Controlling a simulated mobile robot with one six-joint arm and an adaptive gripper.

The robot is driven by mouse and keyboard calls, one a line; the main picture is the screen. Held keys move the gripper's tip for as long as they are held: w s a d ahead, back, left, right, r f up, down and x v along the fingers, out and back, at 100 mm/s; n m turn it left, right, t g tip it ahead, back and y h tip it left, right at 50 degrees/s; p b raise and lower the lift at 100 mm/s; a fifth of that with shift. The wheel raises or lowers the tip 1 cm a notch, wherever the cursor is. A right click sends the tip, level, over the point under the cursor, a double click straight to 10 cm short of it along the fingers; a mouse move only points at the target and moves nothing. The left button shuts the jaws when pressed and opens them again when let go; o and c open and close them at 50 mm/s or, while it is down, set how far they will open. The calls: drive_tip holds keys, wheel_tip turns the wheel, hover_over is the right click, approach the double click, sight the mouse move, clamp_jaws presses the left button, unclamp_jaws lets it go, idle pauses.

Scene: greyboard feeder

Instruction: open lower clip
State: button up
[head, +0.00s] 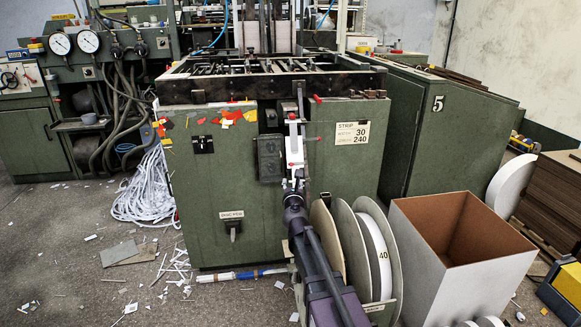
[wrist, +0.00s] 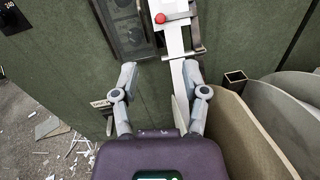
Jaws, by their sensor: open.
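My gripper (wrist: 160,76) is open and empty in the wrist view. Its two fingers point at the front of the green machine. A pale upright rail (wrist: 176,42) runs down between the fingertips, closer to the right finger. A red knob (wrist: 159,18) sits on the rail above the fingertips. I cannot tell for sure which part is the lower clip. In the head view my gripper (head: 292,184) is at the lower end of the pale rail (head: 294,148), and a small red-tipped lever (head: 314,139) sticks out beside it.
The green machine (head: 205,235) stands behind my gripper. Greyboard reels (head: 342,245) and an open cardboard box (head: 420,258) stand close on the right. A dark box (head: 270,158) is mounted left of the rail. Paper scraps and strips (head: 145,200) litter the floor at left.

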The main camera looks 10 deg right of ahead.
sight(291, 165)
drive_tip(key=w, duration=0.4)
drive_tip(key=w+d, duration=0.1)
drive_tip(key=w, duration=0.4)
drive_tip(key=w+d, duration=0.1)
drive_tip(key=w, duration=0.3)
drive_tip(key=shift+w, duration=0.35)
clamp_jaws()
drive_tip(key=shift+a, duration=0.25)
drive_tip(key=shift+d, duration=0.15)
